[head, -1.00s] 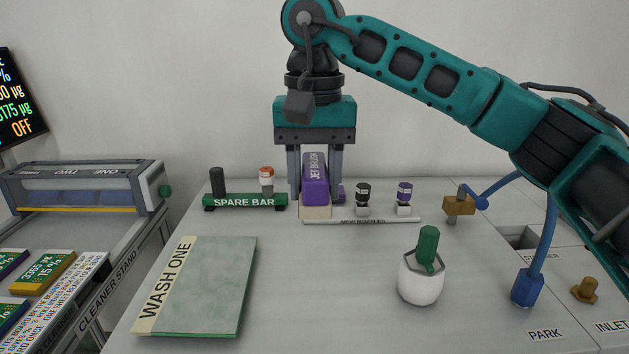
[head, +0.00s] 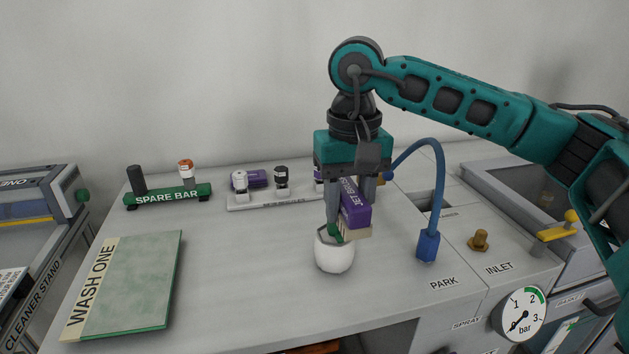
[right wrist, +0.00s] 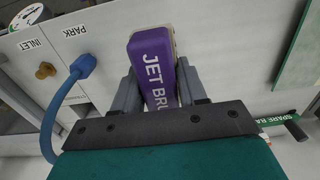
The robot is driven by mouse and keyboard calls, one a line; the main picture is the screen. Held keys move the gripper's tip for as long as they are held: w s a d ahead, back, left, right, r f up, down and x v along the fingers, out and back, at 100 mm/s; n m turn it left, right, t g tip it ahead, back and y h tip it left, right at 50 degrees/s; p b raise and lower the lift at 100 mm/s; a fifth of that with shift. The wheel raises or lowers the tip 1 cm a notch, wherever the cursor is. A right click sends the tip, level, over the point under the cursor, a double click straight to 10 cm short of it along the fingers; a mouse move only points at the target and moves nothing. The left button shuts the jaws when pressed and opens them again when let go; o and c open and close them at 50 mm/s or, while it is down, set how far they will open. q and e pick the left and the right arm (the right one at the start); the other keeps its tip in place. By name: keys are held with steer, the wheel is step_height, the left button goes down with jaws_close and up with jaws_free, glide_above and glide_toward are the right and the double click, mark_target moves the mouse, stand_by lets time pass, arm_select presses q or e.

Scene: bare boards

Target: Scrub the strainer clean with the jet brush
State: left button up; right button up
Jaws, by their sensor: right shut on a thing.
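My right gripper (head: 350,205) is shut on the purple jet brush (head: 355,208), which has pale bristles on its underside. The brush also shows between the fingers in the right wrist view (right wrist: 155,72), with its lettering partly hidden by the gripper. The brush is at a white round cup (head: 334,256) in which a green upright piece (head: 335,232), apparently the strainer, stands. The green piece is mostly hidden behind gripper and brush. I cannot tell whether the bristles touch it. My left gripper is not in view.
A blue hose (head: 428,243) ends at PARK, right of the cup, near the brass INLET fitting (head: 480,240). The SPARE BAR rack (head: 168,196) and a white rack (head: 275,200) stand at the back. The WASH ONE board (head: 130,285) lies left; the bench between is clear.

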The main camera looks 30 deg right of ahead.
steer(key=shift+s+d+f, duration=0.15)
steer(key=shift+s+d, duration=0.05)
steer(key=shift+d, duration=0.05)
steer(key=shift+w+f+b, duration=0.1)
steer(key=shift+f+b, duration=0.55)
steer(key=shift+f, duration=0.15)
step_height(320, 180, down, 4)
steer(key=b, duration=0.2)
steer(key=shift+b, duration=0.3)
steer(key=shift+f, duration=0.1)
steer(key=shift+f+b, duration=0.4)
steer(key=shift+b, duration=0.1)
steer(key=shift+f, duration=0.3)
